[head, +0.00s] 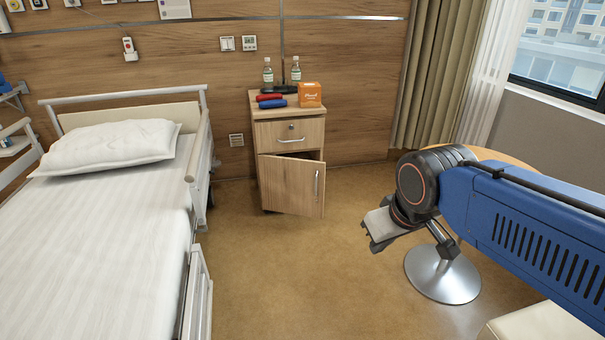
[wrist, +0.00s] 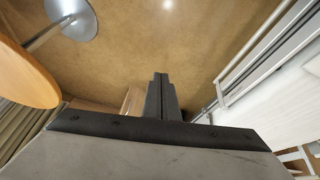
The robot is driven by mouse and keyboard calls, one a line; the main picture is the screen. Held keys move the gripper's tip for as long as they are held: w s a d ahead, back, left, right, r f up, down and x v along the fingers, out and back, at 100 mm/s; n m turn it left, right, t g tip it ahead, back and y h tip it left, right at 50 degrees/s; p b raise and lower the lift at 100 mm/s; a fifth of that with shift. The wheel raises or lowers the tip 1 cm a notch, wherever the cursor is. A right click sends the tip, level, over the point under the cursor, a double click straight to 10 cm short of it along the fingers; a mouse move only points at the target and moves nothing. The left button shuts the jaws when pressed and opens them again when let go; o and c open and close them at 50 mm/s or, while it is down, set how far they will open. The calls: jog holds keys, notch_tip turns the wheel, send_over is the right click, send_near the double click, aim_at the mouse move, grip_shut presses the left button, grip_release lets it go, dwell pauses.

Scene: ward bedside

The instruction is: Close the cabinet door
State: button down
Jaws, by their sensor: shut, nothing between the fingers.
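The wooden bedside cabinet (head: 290,133) stands against the far wall, right of the bed. Its lower door (head: 291,186) is partly open, swung out toward the room, with a dark gap above its top edge. A vertical metal handle (head: 317,186) is at the door's right side. My gripper (head: 376,244) is in front of and right of the cabinet, clear of the door. In the wrist view its fingers (wrist: 160,78) are together and empty. Light wood of the cabinet door (wrist: 133,101) shows beside them, partly hidden by the gripper.
The bed (head: 110,230) with its side rail (head: 198,290) fills the left. A round table (head: 442,272) on a metal base is behind my arm on the right. Bottles, coloured items and an orange box (head: 310,95) stand on the cabinet. The floor (head: 300,280) between is clear.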

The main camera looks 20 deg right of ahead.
jog(key=w+d+r+n+h, duration=0.1)
jog(key=w+d+n, duration=0.3)
jog(key=w, duration=1)
jog(key=w+d+r+n+t+h, duration=0.15)
jog(key=w+n, duration=0.35)
jog(key=w, duration=0.9)
jog(key=w+d+n+g+h, duration=0.15)
jog(key=w+n, duration=0.35)
jog(key=w, duration=0.9)
jog(key=w+d+f+n+t, duration=0.1)
jog(key=w+f+n, duration=0.35)
jog(key=w, duration=0.45)
jog(key=w+d+f+n+t, duration=0.1)
jog(key=w+f+n, duration=0.3)
jog(key=w, duration=0.6)
jog(key=n+t, duration=0.1)
jog(key=n, duration=0.5)
send_near(314, 165)
jog(key=s+a+r, duration=0.4)
jog(key=s, duration=0.2)
jog(key=x, duration=0.8)
jog(key=d+r+x, duration=0.1)
jog(key=x, duration=0.3)
jog(key=shift+w+f, duration=0.1)
jog(key=shift+w, duration=0.25)
jog(key=shift+w+d+n, duration=0.25)
jog(key=shift+w+d, duration=0.1)
jog(key=shift+w, duration=0.25)
